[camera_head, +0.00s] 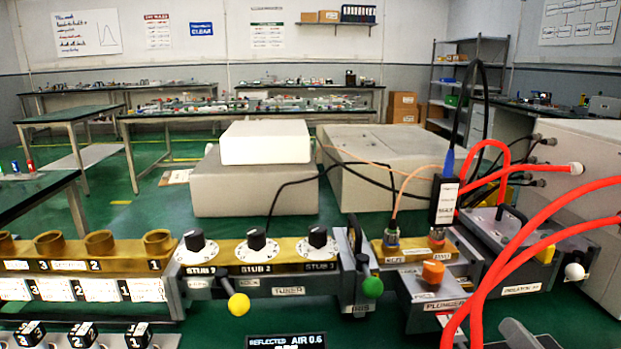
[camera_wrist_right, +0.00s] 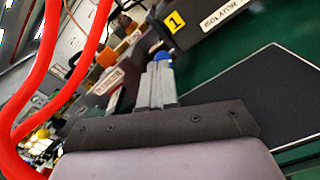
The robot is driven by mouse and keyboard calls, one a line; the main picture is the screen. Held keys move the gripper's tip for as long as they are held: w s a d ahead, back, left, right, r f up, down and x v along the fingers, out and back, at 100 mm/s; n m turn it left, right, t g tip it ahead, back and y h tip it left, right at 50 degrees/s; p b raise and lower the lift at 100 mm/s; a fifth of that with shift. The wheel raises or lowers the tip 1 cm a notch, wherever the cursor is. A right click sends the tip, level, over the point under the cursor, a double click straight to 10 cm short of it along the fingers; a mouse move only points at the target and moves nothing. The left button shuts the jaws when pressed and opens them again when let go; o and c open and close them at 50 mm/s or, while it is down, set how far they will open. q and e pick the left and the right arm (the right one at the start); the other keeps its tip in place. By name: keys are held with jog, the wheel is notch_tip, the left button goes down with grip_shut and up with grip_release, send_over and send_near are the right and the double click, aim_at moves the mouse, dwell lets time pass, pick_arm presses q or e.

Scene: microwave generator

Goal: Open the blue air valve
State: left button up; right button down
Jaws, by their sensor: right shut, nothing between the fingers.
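A small blue knob (camera_wrist_right: 164,56) shows in the right wrist view, just beyond my right gripper's fingertips (camera_wrist_right: 158,75). It looks like the blue air valve's handle; its lower part is hidden by the fingers. Whether the fingers touch it I cannot tell. I cannot make out this knob in the head view. My right gripper (camera_head: 516,330) shows at the bottom right of the head view, shut and empty, beside the red hoses. My left gripper is not in view.
Thick red hoses (camera_head: 508,268) cross the right side of the head view. A white ball knob (camera_head: 574,271) sits by the isolator (camera_head: 515,287). An orange knob (camera_head: 433,271), a green knob (camera_head: 372,287) and a yellow knob (camera_head: 239,304) stand along the bench apparatus.

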jog(key=shift+w+a, duration=0.1)
jog(key=shift+w, duration=0.4)
jog(key=w, duration=0.4)
jog(key=shift+a+r, duration=0.15)
jog(key=shift+w, duration=0.4)
jog(key=shift+w+r, duration=0.15)
jog(key=shift+w, duration=0.05)
jog(key=shift+w+a+f, duration=0.1)
jog(key=shift+w+f, duration=0.2)
jog(key=shift+w, duration=0.2)
jog(key=shift+s, duration=0.15)
jog(key=shift+s+a+f, duration=0.1)
jog(key=shift+f, duration=0.2)
jog(key=shift+p, duration=0.35)
